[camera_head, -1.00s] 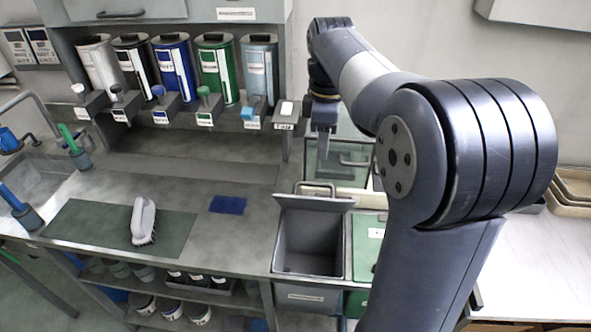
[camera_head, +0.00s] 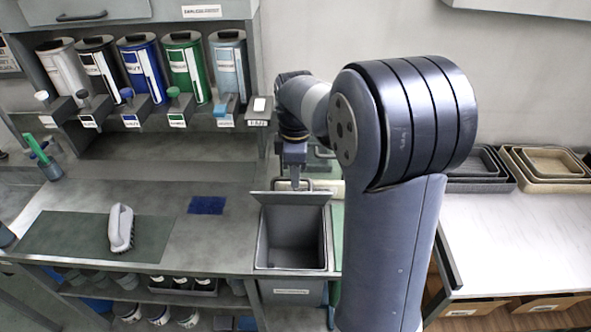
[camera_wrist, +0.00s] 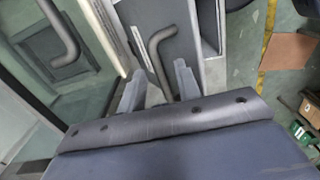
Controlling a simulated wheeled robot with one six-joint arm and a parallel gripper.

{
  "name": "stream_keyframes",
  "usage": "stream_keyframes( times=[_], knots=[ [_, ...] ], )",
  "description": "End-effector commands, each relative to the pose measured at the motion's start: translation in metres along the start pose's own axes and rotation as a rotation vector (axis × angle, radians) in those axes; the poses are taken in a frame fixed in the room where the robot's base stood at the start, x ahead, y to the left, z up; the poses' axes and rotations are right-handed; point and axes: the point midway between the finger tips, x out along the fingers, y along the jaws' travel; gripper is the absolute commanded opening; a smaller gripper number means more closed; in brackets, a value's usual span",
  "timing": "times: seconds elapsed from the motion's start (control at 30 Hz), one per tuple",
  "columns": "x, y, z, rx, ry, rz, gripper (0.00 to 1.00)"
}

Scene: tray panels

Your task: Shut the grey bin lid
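The grey bin (camera_head: 291,240) stands open at the bench front in the head view, and its inside looks empty. Its grey lid (camera_head: 291,198) is tipped up at the rear edge, with a bar handle (camera_head: 322,184) on it. My gripper (camera_head: 294,182) points down at the lid's handle, just behind the lid. In the wrist view my gripper's two fingers (camera_wrist: 157,88) are apart, and the bent grey handle (camera_wrist: 157,50) reaches down between them. I cannot tell whether a finger touches it.
A green-lidded bin (camera_head: 337,235) stands right of the grey bin, mostly hidden by my arm. A brush (camera_head: 121,228) on a green mat (camera_head: 60,235) and a blue cloth (camera_head: 206,205) lie to the left. Trays (camera_head: 550,165) sit on the white counter (camera_head: 525,235) at right.

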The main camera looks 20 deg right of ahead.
Motion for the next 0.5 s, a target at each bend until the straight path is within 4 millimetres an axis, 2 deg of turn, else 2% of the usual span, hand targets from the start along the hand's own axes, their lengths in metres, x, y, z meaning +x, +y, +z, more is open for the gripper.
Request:
stream_keyframes(
  times=[0.13, 0.5],
  knots=[
    [0.0, 0.0, 0.0, 0.0, 0.0, 0.0, 0.32],
    [-0.0002, 0.0, 0.0001, 0.0, 0.0, 0.0, 0.02]
  ],
)
